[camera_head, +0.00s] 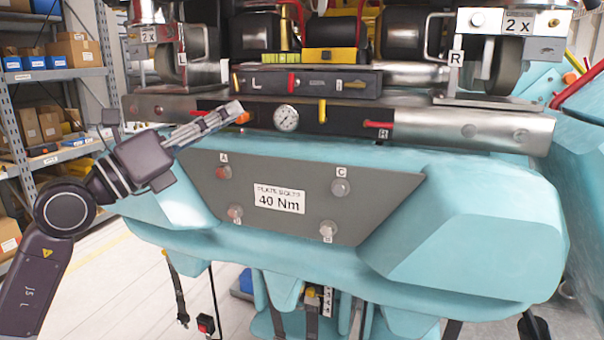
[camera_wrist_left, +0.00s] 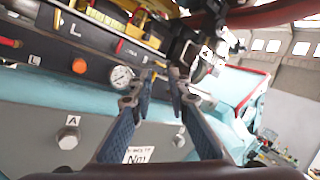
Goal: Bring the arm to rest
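My left arm comes in from the left in the head view. Its gripper (camera_head: 238,108) points right and up, in front of the left part of the dark bar under the coaster train. In the left wrist view the two blue-padded fingers of the left gripper (camera_wrist_left: 160,80) stand apart with a gap between the tips and nothing held. A round gauge (camera_head: 286,118) is just right of the fingertips in the head view. It also shows left of the fingers in the wrist view (camera_wrist_left: 122,78). My right gripper is not in view.
A teal train body carries a grey plate (camera_head: 375,200) with several bolts and a "40 Nm" label (camera_head: 279,199). A metal tube (camera_head: 480,128) runs across above it. Shelves (camera_head: 60,75) with boxes stand at the left. Open floor (camera_head: 110,290) shows at the lower left.

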